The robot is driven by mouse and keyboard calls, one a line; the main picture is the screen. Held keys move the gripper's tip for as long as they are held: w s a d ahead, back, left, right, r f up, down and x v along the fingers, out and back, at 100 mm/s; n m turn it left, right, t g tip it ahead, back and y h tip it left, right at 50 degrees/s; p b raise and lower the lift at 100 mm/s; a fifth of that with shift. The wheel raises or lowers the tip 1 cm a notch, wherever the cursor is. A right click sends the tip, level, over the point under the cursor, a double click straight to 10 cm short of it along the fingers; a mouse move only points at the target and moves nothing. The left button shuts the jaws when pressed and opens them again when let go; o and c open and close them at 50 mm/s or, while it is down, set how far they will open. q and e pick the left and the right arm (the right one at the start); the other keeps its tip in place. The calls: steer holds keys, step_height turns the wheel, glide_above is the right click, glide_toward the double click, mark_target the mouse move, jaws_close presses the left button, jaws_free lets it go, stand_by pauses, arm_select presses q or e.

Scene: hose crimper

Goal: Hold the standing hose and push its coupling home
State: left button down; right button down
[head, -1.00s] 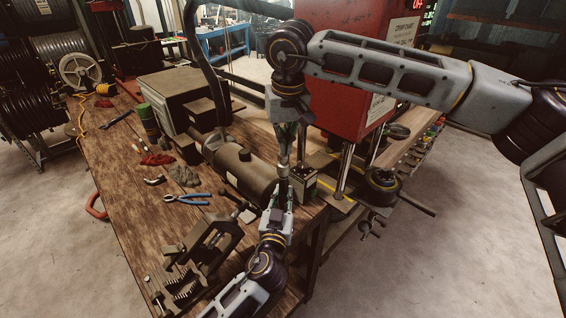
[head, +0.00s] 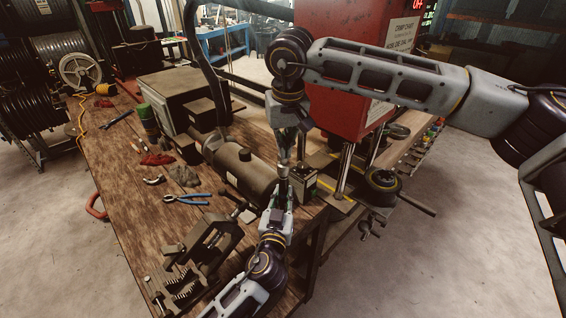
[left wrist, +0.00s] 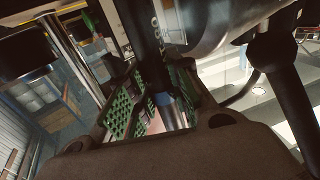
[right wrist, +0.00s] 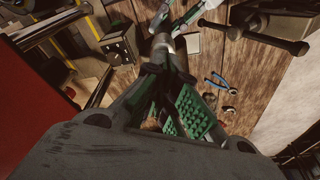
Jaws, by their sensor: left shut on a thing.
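The dark standing hose (head: 283,186) rises at the bench's right edge in the head view. My left gripper (head: 281,203) is shut on it from below; in the left wrist view the hose (left wrist: 152,50), with a blue band, runs between its green pads. A short metallic coupling (head: 284,158) sits at the hose top. My right gripper (head: 285,150) points down from above, with its fingertips at the coupling. In the right wrist view the coupling end (right wrist: 162,44) shows just beyond the fingers. Whether those fingers grip it is unclear, and the seam between coupling and hose is too small to judge.
A dark cylinder (head: 250,172) lies on the wooden bench (head: 130,190), close left of the hose. A small box (head: 303,186) stands close right. Pliers (head: 187,199) and a vise (head: 195,262) lie left. The red crimper (head: 340,80) stands behind.

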steer(key=shift+f, duration=0.6)
steer(key=shift+r, duration=3.1)
arm_select(q)
steer(key=c, duration=1.2)
jaws_free()
steer(key=shift+c, duration=0.2)
steer(key=shift+s, duration=0.1)
steer(key=s+a, duration=0.2)
steer(key=s, duration=0.9)
steer(key=shift+s, duration=0.3)
